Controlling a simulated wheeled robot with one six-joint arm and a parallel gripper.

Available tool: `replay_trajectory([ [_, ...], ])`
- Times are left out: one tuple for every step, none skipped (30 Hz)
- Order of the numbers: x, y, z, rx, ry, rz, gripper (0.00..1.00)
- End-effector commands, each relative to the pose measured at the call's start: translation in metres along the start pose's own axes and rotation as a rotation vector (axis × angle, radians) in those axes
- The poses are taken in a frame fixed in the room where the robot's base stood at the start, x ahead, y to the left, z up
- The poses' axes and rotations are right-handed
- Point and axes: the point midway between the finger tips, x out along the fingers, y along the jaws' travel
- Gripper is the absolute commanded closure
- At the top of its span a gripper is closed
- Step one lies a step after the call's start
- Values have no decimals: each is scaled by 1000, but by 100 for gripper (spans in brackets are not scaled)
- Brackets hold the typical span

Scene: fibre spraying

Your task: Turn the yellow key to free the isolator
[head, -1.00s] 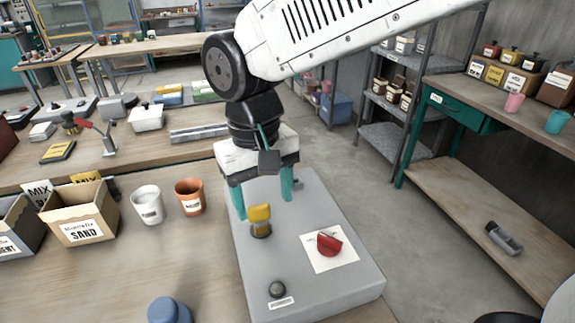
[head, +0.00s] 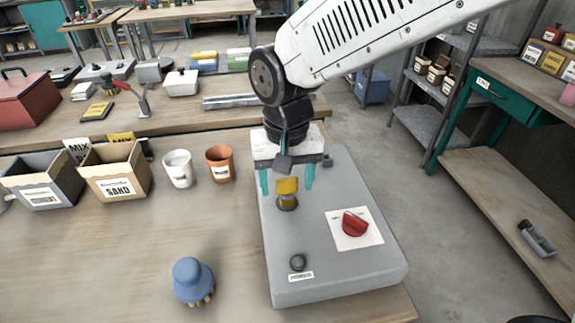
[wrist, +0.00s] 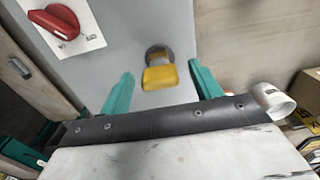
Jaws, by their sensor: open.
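The yellow key (head: 287,186) stands upright in a round lock on the grey box (head: 310,284). The red isolator knob (head: 355,223) sits on a white plate to the right of the key. My gripper (head: 287,188) is open, its two teal fingers pointing down behind the key in the head view. In the wrist view the key (wrist: 160,76) shows between and a little beyond the teal fingers (wrist: 160,88), with gaps on both sides. I see no finger touching it. The red knob (wrist: 53,22) also shows at the top left there.
A blue knobbed object (head: 193,280) stands left of the box. A white cup (head: 178,169), an orange cup (head: 220,163) and a sand carton (head: 117,172) stand behind it. The bench front left is clear.

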Motion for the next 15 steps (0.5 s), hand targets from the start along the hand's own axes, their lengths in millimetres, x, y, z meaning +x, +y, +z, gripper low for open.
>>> replay_trajectory([
  [2, 0, 0, 0, 0, 0, 36],
  [3, 0, 0, 0, 0, 0, 36],
  [3, 0, 0, 0, 0, 0, 36],
  [3, 0, 0, 0, 1, 0, 36],
  [3, 0, 0, 0, 1, 0, 36],
  [3, 0, 0, 0, 1, 0, 36],
  [3, 0, 0, 0, 1, 0, 36],
  [3, 0, 0, 0, 1, 0, 36],
  [3, 0, 0, 0, 1, 0, 36],
  [3, 0, 0, 0, 1, 0, 45],
  [3, 0, 0, 0, 1, 0, 53],
  [3, 0, 0, 0, 1, 0, 64],
  [3, 0, 0, 0, 0, 0, 73],
  [3, 0, 0, 0, 0, 0, 81],
  [3, 0, 0, 0, 0, 0, 85],
])
